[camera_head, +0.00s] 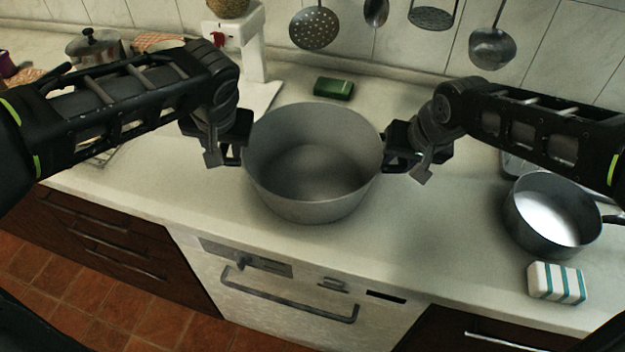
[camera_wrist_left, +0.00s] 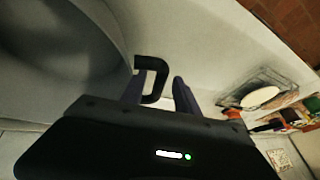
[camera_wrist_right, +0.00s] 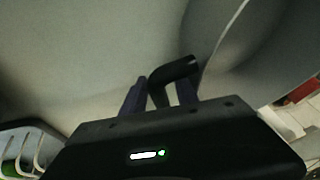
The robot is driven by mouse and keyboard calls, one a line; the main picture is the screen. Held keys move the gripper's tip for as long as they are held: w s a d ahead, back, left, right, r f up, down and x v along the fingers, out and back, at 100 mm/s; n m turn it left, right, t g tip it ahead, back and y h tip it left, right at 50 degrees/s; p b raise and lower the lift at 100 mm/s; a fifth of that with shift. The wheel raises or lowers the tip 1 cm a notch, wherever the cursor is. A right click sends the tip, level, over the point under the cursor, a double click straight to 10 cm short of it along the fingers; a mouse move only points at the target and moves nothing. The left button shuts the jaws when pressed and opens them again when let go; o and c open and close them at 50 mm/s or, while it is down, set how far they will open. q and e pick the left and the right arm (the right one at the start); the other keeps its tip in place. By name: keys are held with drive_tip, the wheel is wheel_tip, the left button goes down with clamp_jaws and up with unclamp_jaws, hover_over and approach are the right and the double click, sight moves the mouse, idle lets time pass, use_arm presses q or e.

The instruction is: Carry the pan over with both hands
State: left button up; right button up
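The pan is a large, deep grey pot (camera_head: 312,175) at the middle of the counter in the head view, upright and empty. It seems to stand on the counter. Its wall also shows in the left wrist view (camera_wrist_left: 50,50) and right wrist view (camera_wrist_right: 270,45). My left gripper (camera_head: 240,150) is at its left side; in the left wrist view its fingers stand apart around the dark loop handle (camera_wrist_left: 152,66). My right gripper (camera_head: 392,158) is at its right side, fingers apart around the other handle (camera_wrist_right: 172,71). Gaps show beside both handles.
A smaller saucepan (camera_head: 553,212) and a striped block (camera_head: 557,283) are at the right. A green sponge (camera_head: 333,88) lies behind the pot and a white scale (camera_head: 238,45) stands behind left. A lidded pot (camera_head: 95,48) is far left. The counter's front edge is close to the pot.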

use_arm(q)
drive_tip(key=shift+v, duration=1.55)
use_arm(e)
drive_tip(key=shift+r, duration=0.1)
drive_tip(key=shift+s+d+r, duration=0.1)
drive_tip(key=shift+s+r, duration=0.05)
drive_tip(key=shift+r, duration=0.4)
use_arm(q)
drive_tip(key=shift+a, duration=0.1)
use_arm(e)
drive_tip(key=v, duration=1)
drive_tip(key=shift+s+r, duration=0.2)
drive_tip(key=shift+r, duration=0.05)
drive_tip(key=shift+d, duration=0.1)
